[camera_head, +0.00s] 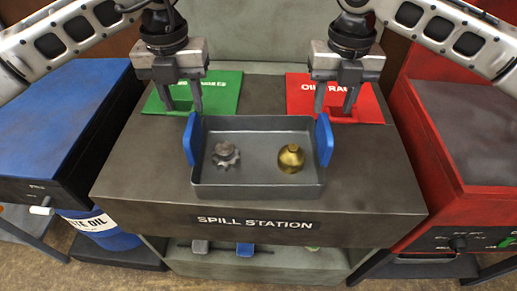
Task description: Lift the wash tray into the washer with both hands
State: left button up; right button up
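The wash tray (258,190) is a shallow grey tray with upright blue handles at its left (192,139) and right (324,140) ends. It rests level on the dark counter marked SPILL STATION. A grey gear-like part (225,156) and a round brass part (291,158) lie in it. My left gripper (182,110) is open and empty, just behind and left of the left handle, over the green mat. My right gripper (334,113) is open and empty behind the right handle, over the red mat. Neither appears to hold a handle. I cannot identify the washer.
The counter (130,185) has a green mat (222,92) and red mat (300,92) at its back. A blue-topped cabinet (65,120) stands left, a red one (440,215) right. A blue drum (100,230) is below left. Small items lie on a shelf (255,265) underneath.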

aim_at(194, 138)
pick_arm(q)
notch_tip(194, 138, down, 11)
pick_arm(e)
notch_tip(194, 138, down, 11)
pick_arm(q)
jog(key=c, duration=0.9)
pick_arm(e)
jog(key=c, duration=0.9)
pick_arm(q)
grip_shut()
pick_arm(e)
grip_shut()
pick_arm(q)
jog(key=shift+r, duration=0.1)
pick_arm(e)
jog(key=shift+r, duration=0.15)
